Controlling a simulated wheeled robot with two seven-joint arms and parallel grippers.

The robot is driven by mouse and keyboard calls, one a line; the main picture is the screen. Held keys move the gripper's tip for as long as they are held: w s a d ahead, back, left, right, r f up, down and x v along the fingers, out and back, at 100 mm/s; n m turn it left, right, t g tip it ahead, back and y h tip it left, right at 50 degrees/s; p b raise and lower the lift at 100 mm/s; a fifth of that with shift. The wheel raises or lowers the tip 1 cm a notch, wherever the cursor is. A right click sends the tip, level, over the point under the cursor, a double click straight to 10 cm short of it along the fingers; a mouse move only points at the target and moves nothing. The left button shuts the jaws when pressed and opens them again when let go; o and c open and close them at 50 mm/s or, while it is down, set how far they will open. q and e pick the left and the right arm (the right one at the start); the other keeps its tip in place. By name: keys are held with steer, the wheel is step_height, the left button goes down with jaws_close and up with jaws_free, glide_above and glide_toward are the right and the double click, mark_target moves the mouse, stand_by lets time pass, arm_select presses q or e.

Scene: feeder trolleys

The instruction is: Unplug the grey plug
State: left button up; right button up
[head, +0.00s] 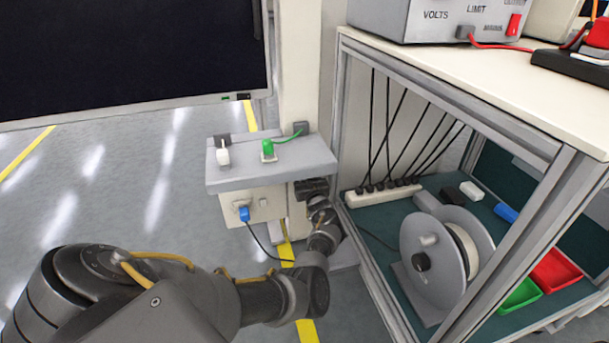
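My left arm comes in from the lower left and bends up to the wall unit. Its gripper (304,188) is dark and sits just under the right end of the grey shelf (225,178), beside the white socket panel (265,212). The fingertips are small and partly hidden, so I cannot tell if they are open or shut. No grey plug can be made out; the shelf and gripper may cover it. A blue plug (243,213) with a dark cable sits on the panel. A white plug (223,156) and a green plug (268,150) stand on the shelf. My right gripper is out of view.
A metal-framed trolley (362,245) stands close to the right of my gripper, holding a cable reel (432,262), a white power strip (384,196) and red (556,271) and green (520,295) bins. A dark screen (130,50) hangs upper left. Floor at left is clear.

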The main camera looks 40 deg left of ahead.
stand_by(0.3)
arm_select(q)
jaws_close()
steer(key=shift+p+v, duration=0.85)
steer(key=shift+v, duration=0.1)
steer(key=shift+p+v, duration=1.4)
steer(key=shift+v, duration=0.65)
